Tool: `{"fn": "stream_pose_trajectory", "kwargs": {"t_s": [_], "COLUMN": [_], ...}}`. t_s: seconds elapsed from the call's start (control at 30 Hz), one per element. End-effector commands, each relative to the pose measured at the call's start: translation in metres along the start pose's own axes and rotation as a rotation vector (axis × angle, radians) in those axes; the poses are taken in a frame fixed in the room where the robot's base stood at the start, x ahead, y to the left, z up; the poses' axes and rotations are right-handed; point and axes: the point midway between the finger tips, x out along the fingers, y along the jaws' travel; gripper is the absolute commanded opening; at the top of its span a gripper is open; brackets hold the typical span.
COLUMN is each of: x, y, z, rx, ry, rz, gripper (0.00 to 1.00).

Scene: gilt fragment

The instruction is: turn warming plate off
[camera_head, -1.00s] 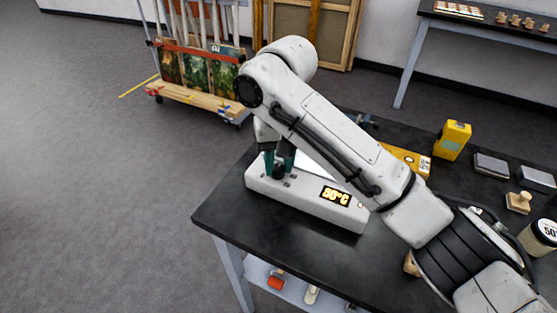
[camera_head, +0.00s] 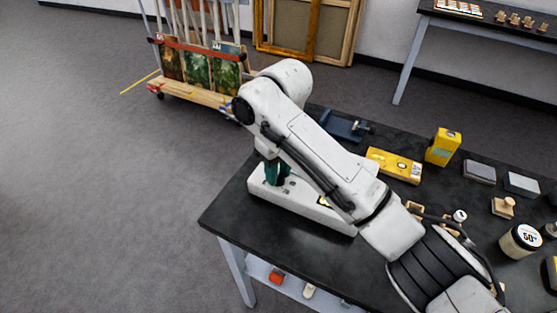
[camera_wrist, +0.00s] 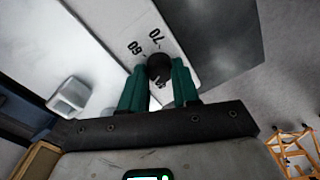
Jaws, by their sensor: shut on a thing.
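The warming plate (camera_head: 300,207) is a long white unit near the front left edge of the black table. Its display is mostly hidden behind my arm in the head view. My gripper (camera_head: 275,178) points down at the plate's left end. In the wrist view, my gripper (camera_wrist: 159,82) has its green fingers shut on a dark round knob (camera_wrist: 158,66) on the white plate. The printed marks 60 and 70 show beside the knob. The knob's other marks are hidden.
The black table (camera_head: 285,232) holds a yellow level-like block (camera_head: 394,165), a yellow box (camera_head: 443,147), grey blocks (camera_head: 480,173) and a white-labelled jar (camera_head: 521,241) to the right. A cart of paintings (camera_head: 198,85) stands behind. The floor at left is clear.

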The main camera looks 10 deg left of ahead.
Motion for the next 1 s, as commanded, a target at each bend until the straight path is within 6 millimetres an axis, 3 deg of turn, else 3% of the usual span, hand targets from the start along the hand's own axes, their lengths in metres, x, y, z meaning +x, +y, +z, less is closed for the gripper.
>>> {"fn": "stream_pose_trajectory", "kwargs": {"t_s": [1.0], "x": [-0.001], "y": [-0.0027], "z": [-0.0006], "rx": [-0.965], "ry": [-0.063], "rz": [-0.002], "gripper": [0.0]}}
